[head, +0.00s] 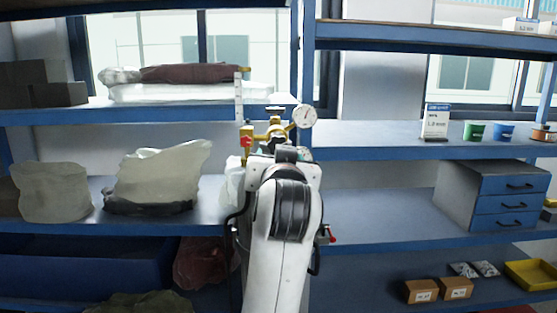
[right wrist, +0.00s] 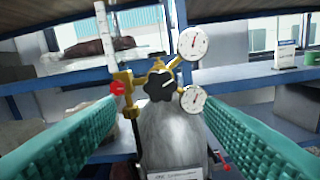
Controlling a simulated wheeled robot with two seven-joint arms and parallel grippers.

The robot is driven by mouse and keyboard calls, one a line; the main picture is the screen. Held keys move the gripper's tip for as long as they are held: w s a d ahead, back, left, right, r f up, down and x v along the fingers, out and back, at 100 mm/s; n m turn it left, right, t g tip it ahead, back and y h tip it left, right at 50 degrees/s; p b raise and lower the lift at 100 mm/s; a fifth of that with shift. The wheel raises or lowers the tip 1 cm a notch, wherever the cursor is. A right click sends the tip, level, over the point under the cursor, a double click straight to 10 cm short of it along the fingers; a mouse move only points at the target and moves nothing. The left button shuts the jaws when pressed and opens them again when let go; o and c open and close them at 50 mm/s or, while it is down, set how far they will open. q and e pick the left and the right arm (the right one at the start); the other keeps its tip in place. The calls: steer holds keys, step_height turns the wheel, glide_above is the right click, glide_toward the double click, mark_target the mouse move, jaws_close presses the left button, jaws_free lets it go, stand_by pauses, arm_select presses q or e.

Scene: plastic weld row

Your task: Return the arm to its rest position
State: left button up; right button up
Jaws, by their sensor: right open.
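My right arm (head: 283,235) reaches up the middle of the head view and hides its own gripper there. In the right wrist view my right gripper (right wrist: 155,108) is open, its two teal ribbed fingers wide apart and nothing held. A grey cylinder (right wrist: 172,140) with a label stands upright beyond and between the fingers. A brass regulator (right wrist: 158,78) with a black knob and two round gauges tops it. The regulator also shows in the head view (head: 275,130), above my arm, which hides most of the cylinder. My left gripper is not in view.
Blue shelving (head: 370,240) surrounds my arm, with an upright post (head: 307,60) behind it. Wrapped bags (head: 158,178) stand on the left shelf. A drawer unit (head: 511,200), small boxes (head: 421,291) and a yellow tray (head: 533,275) are at right. The middle-right shelf has bare room.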

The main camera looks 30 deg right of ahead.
steer(key=shift+v, duration=1.15)
